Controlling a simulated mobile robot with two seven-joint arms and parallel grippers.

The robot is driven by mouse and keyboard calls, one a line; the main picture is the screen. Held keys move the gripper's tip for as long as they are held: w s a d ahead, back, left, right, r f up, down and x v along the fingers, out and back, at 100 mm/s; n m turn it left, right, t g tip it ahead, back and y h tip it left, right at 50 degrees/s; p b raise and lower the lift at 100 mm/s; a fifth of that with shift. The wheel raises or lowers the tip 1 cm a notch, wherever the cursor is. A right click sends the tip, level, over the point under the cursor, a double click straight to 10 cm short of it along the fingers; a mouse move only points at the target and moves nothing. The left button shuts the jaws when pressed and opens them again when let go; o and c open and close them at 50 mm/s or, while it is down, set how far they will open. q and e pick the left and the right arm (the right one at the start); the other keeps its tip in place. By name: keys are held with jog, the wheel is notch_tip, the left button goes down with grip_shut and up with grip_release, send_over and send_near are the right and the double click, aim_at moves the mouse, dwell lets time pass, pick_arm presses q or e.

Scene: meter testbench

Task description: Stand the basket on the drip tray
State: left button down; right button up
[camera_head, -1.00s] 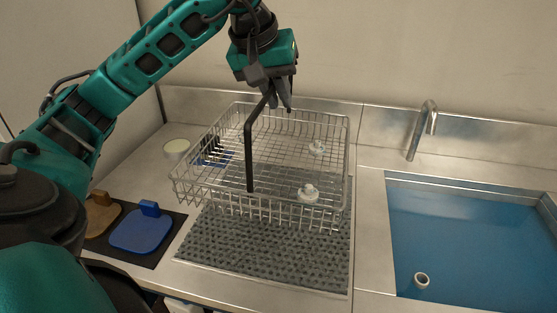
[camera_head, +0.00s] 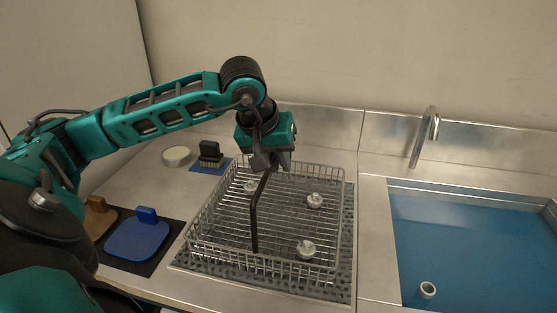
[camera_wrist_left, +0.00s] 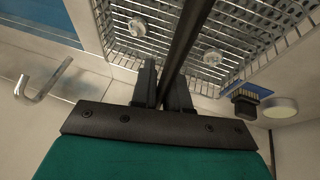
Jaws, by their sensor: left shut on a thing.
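The wire basket (camera_head: 340,205) is level, with white knobbed fittings inside and a black bent handle (camera_head: 254,220) over it. It is over the grey speckled drip tray (camera_head: 348,275), which shows along the front and right edges. The basket's bottom looks on or very near the tray; I cannot tell whether it touches. My left gripper (camera_head: 268,163) is shut on the handle above the basket's back part. The left wrist view shows the handle (camera_wrist_left: 190,35) between the fingers (camera_wrist_left: 162,88) and the basket wires (camera_wrist_left: 262,48). My right gripper is not in view.
A blue sink (camera_head: 475,250) with a tap (camera_head: 424,135) is at the right. At the left are a blue paddle (camera_head: 138,236) and a brown one (camera_head: 100,216) on a dark mat. A black brush (camera_head: 210,153) and a round white tub (camera_head: 177,156) stand behind the basket's left side. The wall is close behind.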

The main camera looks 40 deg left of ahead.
pick_arm(q)
jog(key=c, duration=1.1)
grip_release()
jog(key=shift+r, duration=0.1)
jog(key=p+v, duration=0.1)
jog(key=v, duration=1.1)
